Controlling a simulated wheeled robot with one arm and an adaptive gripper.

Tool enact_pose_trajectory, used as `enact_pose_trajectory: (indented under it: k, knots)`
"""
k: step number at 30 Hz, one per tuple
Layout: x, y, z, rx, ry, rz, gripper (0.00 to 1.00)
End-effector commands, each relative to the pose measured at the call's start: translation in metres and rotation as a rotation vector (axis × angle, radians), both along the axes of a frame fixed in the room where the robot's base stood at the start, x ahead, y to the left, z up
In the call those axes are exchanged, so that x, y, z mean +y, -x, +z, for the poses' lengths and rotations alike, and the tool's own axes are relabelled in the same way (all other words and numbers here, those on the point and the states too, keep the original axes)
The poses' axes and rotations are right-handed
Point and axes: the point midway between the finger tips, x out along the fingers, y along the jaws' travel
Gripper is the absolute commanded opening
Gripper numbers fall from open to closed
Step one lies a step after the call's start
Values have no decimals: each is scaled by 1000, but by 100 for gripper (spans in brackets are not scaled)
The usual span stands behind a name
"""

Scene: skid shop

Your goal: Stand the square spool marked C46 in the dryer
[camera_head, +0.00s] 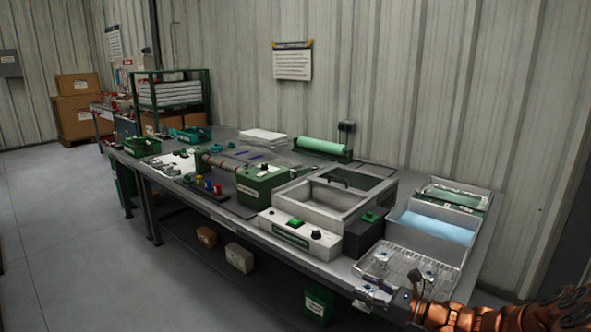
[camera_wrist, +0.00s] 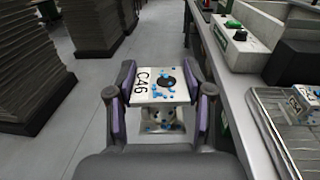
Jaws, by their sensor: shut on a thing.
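The square spool marked C46 (camera_wrist: 163,83) is a pale block with a dark round hole on top and blue specks over its faces. My gripper (camera_wrist: 160,92) is shut on it, with a purple-lined finger at each side. In the wrist view the spool is above the floor beside the bench edge. In the head view my gripper (camera_head: 398,301) is at the bench's front right, by the wire tray. A grey box with a recessed window and front control panel (camera_head: 290,237) looks like the dryer. It stands left of the tray; its inside is hardly visible.
The wire tray (camera_head: 410,262) holds other small spools; one marked spool (camera_wrist: 303,98) shows in the wrist view. A basin with blue liquid (camera_head: 435,226) is behind it. A green roller machine (camera_head: 262,186) is left of the grey box.

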Motion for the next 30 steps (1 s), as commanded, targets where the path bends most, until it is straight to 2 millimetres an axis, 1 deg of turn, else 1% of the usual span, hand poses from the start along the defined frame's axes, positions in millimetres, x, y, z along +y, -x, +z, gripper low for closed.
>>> enact_pose_trajectory:
  k: [1,6,10,15,30]
  knots:
    - [0,0,17,1,-1,-1,8]
    - [0,1,36,1,0,0,8]
    - [0,1,46,1,2,0,8]
    - [0,1,52,1,0,-1,8]
    - [1,1,52,-1,0,-1,8]
